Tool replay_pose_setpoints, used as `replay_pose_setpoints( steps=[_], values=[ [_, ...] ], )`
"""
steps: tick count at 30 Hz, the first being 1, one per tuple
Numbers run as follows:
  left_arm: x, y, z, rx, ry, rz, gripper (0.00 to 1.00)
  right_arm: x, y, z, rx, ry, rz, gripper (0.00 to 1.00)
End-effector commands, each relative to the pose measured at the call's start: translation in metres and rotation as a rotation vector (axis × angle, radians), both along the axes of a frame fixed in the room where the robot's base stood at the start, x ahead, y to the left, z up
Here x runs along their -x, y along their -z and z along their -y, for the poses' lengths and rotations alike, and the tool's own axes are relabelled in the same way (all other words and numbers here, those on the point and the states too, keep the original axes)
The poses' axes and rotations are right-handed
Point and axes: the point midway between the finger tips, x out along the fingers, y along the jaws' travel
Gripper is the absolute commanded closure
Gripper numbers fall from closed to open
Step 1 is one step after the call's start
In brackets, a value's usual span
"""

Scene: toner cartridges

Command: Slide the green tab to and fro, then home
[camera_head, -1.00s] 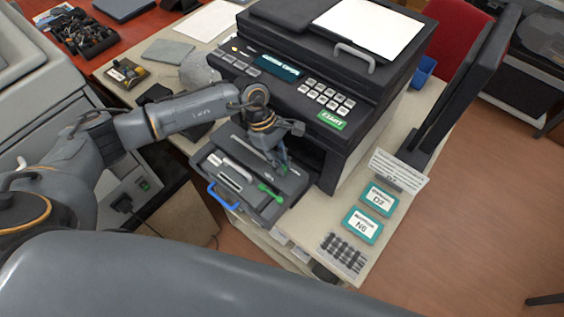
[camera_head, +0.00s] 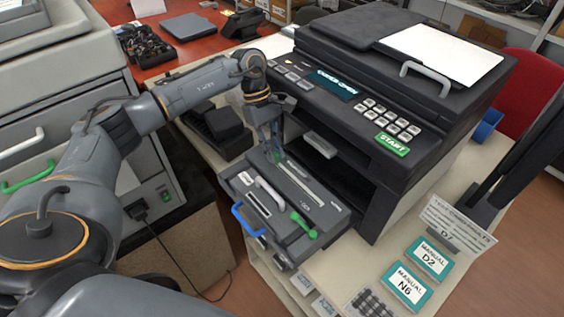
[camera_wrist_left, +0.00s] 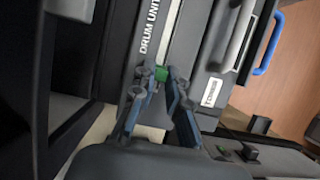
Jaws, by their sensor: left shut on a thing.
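The open drawer unit (camera_head: 262,212) of the printer has a blue handle, a pale grey bar and a green lever (camera_head: 303,226). The small green tab (camera_wrist_left: 161,76) sits between my left fingertips in the left wrist view, by the "DRUM UNIT" strip (camera_wrist_left: 150,32). In the head view, my left gripper (camera_head: 275,155) reaches down to the far left end of that strip, with a bit of green at its tips. The gripper is shut on the green tab, and the fingers partly hide it. My right gripper is not in view.
The printer body (camera_head: 390,130) with its START button rises behind and right of the drawer. A black block (camera_head: 222,122) lies just left of my gripper. Manual cards (camera_head: 408,284) and a small sign (camera_head: 455,222) are on the table at right.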

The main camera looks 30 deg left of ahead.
Motion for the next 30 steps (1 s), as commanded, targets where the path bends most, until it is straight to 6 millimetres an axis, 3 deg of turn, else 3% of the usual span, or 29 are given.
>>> replay_pose_setpoints(
  steps=[10,11,14,24,30],
  values=[
    [-0.002,-0.002,-0.004,-0.005,-0.006,0.005,1.00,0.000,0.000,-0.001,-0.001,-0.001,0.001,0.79],
    [-0.002,-0.002,-0.005,-0.006,-0.006,0.005,0.80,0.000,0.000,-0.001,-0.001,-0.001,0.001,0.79],
    [-0.002,-0.002,-0.004,-0.005,-0.006,0.005,0.62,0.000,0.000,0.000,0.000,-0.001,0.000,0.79],
    [-0.002,-0.004,-0.004,-0.003,-0.003,0.003,0.62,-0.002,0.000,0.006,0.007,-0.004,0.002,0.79],
    [-0.006,-0.030,-0.014,-0.003,-0.004,0.006,0.62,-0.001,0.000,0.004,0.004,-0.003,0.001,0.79]
  ],
)
